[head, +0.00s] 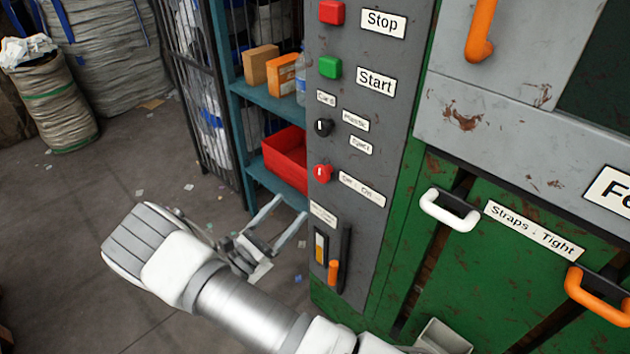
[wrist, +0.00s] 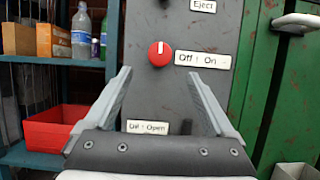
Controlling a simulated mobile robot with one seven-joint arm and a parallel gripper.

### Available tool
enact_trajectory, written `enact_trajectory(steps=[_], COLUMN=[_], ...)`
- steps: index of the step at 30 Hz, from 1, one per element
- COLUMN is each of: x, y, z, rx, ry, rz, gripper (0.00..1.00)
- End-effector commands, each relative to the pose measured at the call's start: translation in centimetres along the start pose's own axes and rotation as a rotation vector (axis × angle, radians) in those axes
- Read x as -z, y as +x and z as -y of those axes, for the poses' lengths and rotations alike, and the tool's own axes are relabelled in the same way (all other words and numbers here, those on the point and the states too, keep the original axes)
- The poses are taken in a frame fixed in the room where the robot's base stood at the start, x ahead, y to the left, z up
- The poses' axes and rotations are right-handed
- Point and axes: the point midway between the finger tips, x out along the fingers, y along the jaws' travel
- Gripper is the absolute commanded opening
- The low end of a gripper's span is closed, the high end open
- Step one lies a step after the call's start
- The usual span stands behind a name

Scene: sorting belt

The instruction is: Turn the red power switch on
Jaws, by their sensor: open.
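The red power switch (head: 322,173) is a round red knob with a white mark, low on the grey control panel (head: 372,100). In the wrist view the red knob (wrist: 160,54) has its white mark pointing up, beside a label (wrist: 203,61) reading "Off" and "On". My gripper (head: 283,222) is open and empty, in front of the panel and below the knob in the head view. In the wrist view its fingers (wrist: 160,85) stand apart, with the knob beyond and just above the gap between the tips. Nothing hides the knob.
A red stop button (head: 331,12), a green start button (head: 330,68) and a black selector (head: 323,127) sit above the knob. An orange-handled lever (head: 334,272) is below. A blue shelf (head: 270,100) with a red bin (head: 287,158) stands left of the panel.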

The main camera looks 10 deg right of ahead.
Motion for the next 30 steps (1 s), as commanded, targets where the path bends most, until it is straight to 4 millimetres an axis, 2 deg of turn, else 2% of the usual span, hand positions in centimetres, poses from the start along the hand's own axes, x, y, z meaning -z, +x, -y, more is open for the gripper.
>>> enact_trajectory(steps=[3,9,15,20,28,30], x=[0.1,0.1,0.1,0.0,0.0,0.0], y=[2.7,6.8,9.6,10.4,10.6,10.6], z=[0.1,0.1,0.1,0.0,0.0,0.0], rx=[0.004,0.004,0.003,0.001,0.000,0.000], ry=[0.000,0.000,0.000,0.000,0.000,0.000], rz=[0.000,0.000,-0.001,0.000,0.000,0.000], gripper=[0.89,0.89,0.89,0.89,0.89,0.76])
